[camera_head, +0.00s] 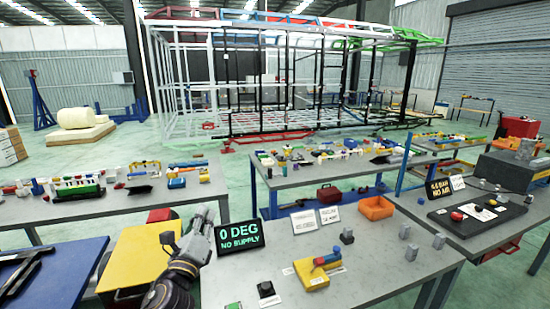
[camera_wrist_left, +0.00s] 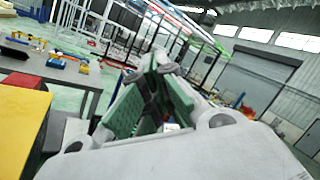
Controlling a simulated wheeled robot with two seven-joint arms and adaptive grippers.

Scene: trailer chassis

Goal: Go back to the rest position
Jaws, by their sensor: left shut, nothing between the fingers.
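My left arm comes in from the lower left in the head view. My left gripper (camera_head: 207,217) is raised and points away from me, between the yellow panel and the sign reading "0 DEG NO SUPPLY". In the left wrist view its fingers (camera_wrist_left: 152,62), with green pads, meet at their tips. Nothing shows between them. My right gripper is in neither view.
The near grey table (camera_head: 390,262) holds the black sign (camera_head: 239,236), a yellow-and-blue device (camera_head: 318,270), an orange bin (camera_head: 376,208) and small grey blocks. A yellow panel (camera_head: 140,258) lies left of my arm. A trailer frame (camera_head: 270,75) stands behind.

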